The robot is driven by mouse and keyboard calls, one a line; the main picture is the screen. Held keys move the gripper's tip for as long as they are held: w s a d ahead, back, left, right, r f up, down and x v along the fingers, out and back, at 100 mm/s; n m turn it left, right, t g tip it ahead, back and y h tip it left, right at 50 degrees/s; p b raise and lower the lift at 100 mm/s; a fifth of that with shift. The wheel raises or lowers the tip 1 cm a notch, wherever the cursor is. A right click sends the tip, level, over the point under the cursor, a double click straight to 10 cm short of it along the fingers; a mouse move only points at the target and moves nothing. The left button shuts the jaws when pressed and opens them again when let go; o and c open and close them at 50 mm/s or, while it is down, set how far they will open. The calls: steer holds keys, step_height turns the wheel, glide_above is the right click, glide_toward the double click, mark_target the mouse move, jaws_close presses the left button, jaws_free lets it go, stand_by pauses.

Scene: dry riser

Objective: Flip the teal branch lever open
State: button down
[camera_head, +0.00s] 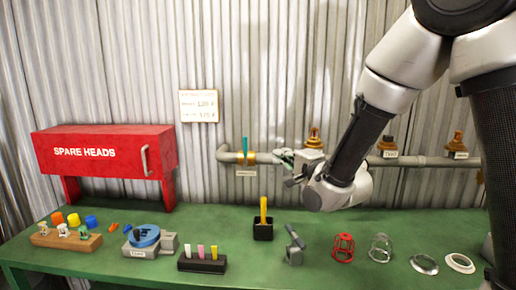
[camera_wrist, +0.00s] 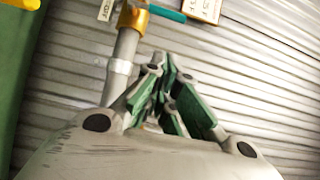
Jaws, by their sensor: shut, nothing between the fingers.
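The teal branch lever (camera_head: 245,146) stands upright on a yellow-orange valve body (camera_head: 248,158) at the left part of the grey wall pipe. In the wrist view the teal lever (camera_wrist: 168,13) shows at the top edge, sticking out from the yellow valve body (camera_wrist: 133,16). My gripper (camera_head: 285,158) is a little right of the lever in the head view, apart from it. In the wrist view my gripper (camera_wrist: 165,66) has its green-padded fingers together with nothing held.
The grey pipe (camera_head: 432,161) runs along the corrugated wall, with several orange-brown sprinkler heads (camera_head: 387,146) above it. A red SPARE HEADS box (camera_head: 105,152) stands at left. The green bench (camera_head: 330,275) below holds a black holder (camera_head: 263,231), a red cage (camera_head: 343,248) and other small parts.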

mark_target(245, 150)
steer(key=w+a, duration=0.7)
steer(key=a, duration=0.1)
steer(key=shift+w, duration=0.3)
